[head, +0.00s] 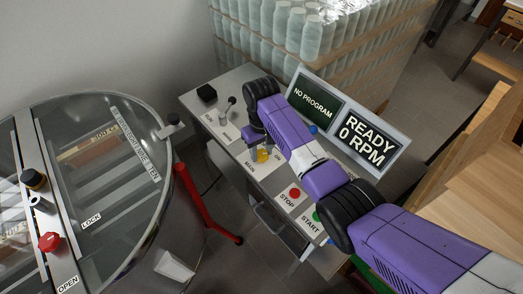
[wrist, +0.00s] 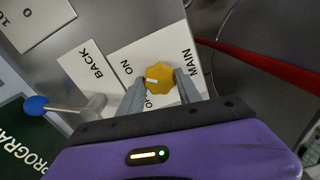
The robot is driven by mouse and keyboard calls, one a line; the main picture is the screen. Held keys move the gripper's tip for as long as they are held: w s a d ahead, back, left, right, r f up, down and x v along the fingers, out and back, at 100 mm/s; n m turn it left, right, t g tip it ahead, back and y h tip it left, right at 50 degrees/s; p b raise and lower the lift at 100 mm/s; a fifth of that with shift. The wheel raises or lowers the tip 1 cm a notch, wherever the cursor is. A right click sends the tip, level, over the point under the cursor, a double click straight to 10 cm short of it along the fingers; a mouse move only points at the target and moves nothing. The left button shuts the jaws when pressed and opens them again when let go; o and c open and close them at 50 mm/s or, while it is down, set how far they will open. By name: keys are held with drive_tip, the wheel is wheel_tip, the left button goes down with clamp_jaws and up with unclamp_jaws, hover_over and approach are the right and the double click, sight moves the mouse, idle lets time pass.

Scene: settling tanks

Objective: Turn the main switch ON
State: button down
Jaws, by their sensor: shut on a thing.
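The main switch is a yellow scalloped knob (wrist: 168,77) on a white plate (wrist: 117,56) marked MAIN, ON and a partly hidden label starting with O. In the head view the knob (head: 263,155) shows below my gripper (head: 258,147). In the wrist view the two grey fingers of my gripper (wrist: 162,88) are closed on the knob from both sides. A white mark on the knob faces left in the wrist view, between ON and the partly hidden label.
Beside the switch stands a display (head: 345,120) reading NO PROGRAM and READY 0 RPM. A red STOP button (head: 295,192) and a green START button (head: 316,216) are on the panel. A blue-tipped lever (wrist: 36,104) is close to my gripper. A glass-lidded tank (head: 110,150) stands left.

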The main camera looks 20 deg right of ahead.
sight(261, 153)
drive_tip(key=shift+r, duration=0.1)
drive_tip(key=c, duration=0.8)
unclamp_jaws()
drive_tip(key=shift+r+b, duration=0.6)
drive_tip(key=shift+r, duration=3.3)
